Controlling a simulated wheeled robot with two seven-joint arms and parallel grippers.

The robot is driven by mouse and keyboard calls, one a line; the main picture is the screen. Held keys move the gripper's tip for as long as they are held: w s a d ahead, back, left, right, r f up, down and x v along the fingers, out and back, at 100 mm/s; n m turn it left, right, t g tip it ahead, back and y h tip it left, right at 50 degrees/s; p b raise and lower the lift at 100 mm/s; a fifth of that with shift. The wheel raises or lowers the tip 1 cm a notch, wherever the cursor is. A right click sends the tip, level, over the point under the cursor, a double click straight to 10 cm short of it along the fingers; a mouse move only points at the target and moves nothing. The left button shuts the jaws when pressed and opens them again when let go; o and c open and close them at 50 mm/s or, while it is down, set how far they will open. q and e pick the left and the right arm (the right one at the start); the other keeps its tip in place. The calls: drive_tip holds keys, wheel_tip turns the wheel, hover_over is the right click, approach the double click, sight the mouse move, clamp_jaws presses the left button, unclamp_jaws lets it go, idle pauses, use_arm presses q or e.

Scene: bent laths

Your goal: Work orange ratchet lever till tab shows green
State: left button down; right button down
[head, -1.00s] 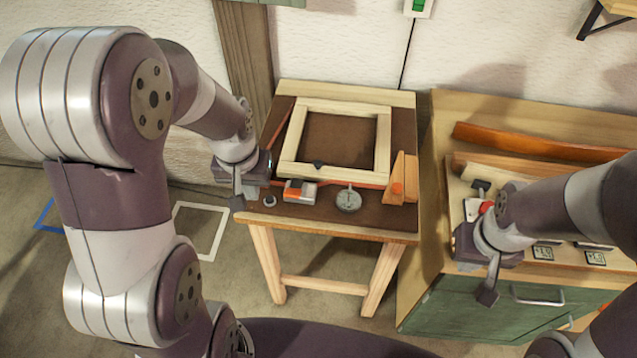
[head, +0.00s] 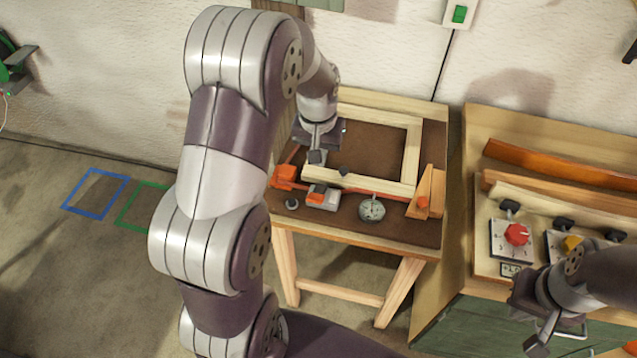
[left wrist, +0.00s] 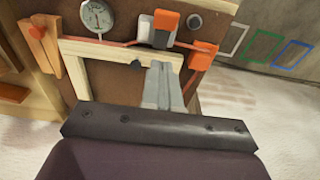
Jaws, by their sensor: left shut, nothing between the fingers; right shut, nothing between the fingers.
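The ratchet (head: 328,201) with its orange lever (head: 316,194) sits at the front of the small table, on the orange strap (head: 375,193) by the wooden frame (head: 412,150). The lever also shows in the left wrist view (left wrist: 166,19). I cannot make out the tab or its colour. A round dial gauge (head: 371,208) stands to the ratchet's right. My left gripper (head: 316,157) is shut and empty above the frame's left front corner, behind the ratchet; its fingers point toward the ratchet in the left wrist view (left wrist: 157,68). My right gripper (head: 537,346) is shut and empty before the right bench.
An orange corner block (head: 285,176) and a small round knob (head: 291,203) are left of the ratchet. A wooden wedge piece (head: 430,190) is at the table's right. The bench holds a panel with a red knob (head: 516,234). Floor at left is clear, with taped outlines (head: 96,193).

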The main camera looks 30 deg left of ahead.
use_arm(q)
hover_over(318, 195)
drive_tip(key=w, duration=0.1)
drive_tip(key=f, duration=0.5)
drive_tip(key=shift+w+a+f+p, duration=0.15)
drive_tip(key=shift+a+f+p, duration=0.05)
drive_tip(key=shift+f+p, duration=0.2)
drive_tip(key=shift+s+d+f+p, duration=0.15)
drive_tip(key=shift+s+f, duration=0.1)
drive_tip(key=shift+f, duration=0.35)
drive_tip(key=shift+s+f+p, duration=0.1)
drive_tip(key=shift+s+f, duration=0.2)
drive_tip(key=shift+f, duration=0.3)
drive_tip(key=shift+s+d+f+p, duration=0.15)
drive_tip(key=shift+s+f, duration=0.1)
drive_tip(key=shift+f, duration=0.35)
